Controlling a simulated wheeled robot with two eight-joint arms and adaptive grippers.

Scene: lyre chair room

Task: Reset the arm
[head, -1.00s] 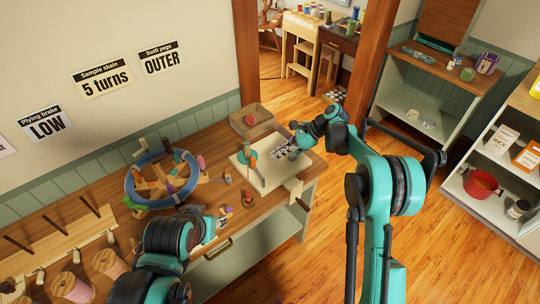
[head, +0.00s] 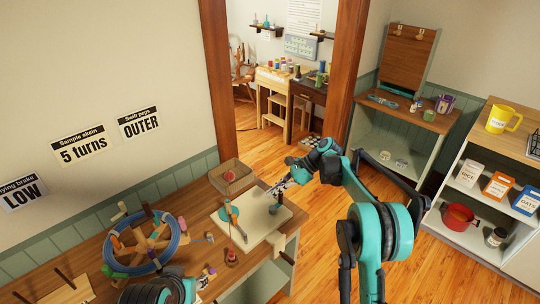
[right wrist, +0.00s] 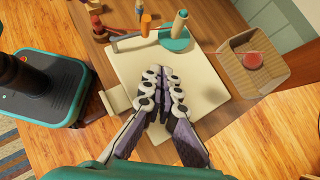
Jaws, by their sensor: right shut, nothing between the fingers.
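My right gripper (head: 272,190) reaches over the far right part of a cream board (head: 245,242) on the wooden workbench. In the right wrist view the right gripper (right wrist: 163,78) has its fingers together and empty, above the bare part of the board (right wrist: 140,66). A teal-based post (right wrist: 180,32) stands on the board beyond the fingertips. My left arm comes in at the bottom left of the head view; its gripper (head: 205,277) shows only in small part near the bench front, too small to read.
A blue-ringed wooden swift (head: 147,243) stands left on the bench. A basket (head: 232,178) with a red item sits behind the board. Shelves with a red pot (head: 459,216) and boxes stand at right. Open wooden floor (head: 320,255) lies between.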

